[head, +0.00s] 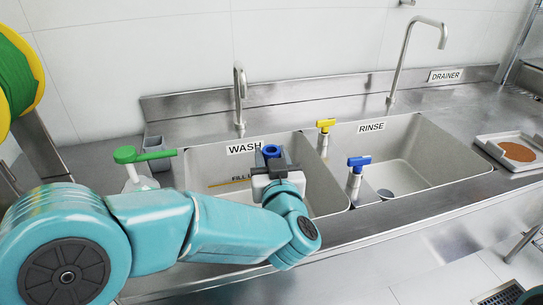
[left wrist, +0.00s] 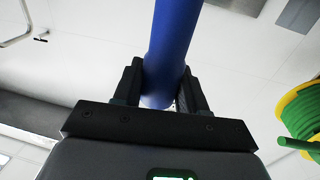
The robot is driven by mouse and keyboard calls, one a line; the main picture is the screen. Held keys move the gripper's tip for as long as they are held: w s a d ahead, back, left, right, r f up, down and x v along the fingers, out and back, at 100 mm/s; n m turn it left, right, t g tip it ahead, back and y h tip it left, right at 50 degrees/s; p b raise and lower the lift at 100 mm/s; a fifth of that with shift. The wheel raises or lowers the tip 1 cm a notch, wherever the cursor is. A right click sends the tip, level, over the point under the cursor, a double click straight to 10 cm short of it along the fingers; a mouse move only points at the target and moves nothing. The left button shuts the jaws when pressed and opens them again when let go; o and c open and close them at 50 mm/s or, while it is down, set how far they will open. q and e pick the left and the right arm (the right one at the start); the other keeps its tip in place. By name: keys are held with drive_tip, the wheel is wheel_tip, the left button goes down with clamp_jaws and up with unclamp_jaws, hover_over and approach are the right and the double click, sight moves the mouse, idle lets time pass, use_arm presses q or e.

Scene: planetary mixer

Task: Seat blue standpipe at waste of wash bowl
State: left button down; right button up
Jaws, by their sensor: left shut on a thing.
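My left gripper (head: 275,167) is shut on the blue standpipe (head: 271,151), whose ring-shaped blue top shows above the fingers in the head view. In the left wrist view the blue standpipe (left wrist: 172,45) runs up between the two dark fingers (left wrist: 163,90). The wash bowl (head: 211,175) is the left bowl, marked WASH; my gripper and standpipe are over its right part. My arm covers much of this bowl, and its waste is hidden. The lower end of the standpipe is also hidden in the head view. My right gripper is not in view.
The rinse bowl (head: 425,165) lies to the right, with a dark round waste. A green-handled item (head: 145,156) is left of the wash bowl. Two taps stand behind. A tray (head: 497,146) sits right.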

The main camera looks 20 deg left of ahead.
use_arm(q)
wheel_tip(320, 180, down, 5)
drive_tip(key=b, duration=0.3)
drive_tip(key=shift+a, duration=0.1)
idle(1.4)
drive_tip(key=shift+f, duration=0.1)
idle(1.8)
drive_tip(key=shift+s+f, duration=0.1)
drive_tip(key=shift+f, duration=0.2)
idle(0.6)
idle(1.2)
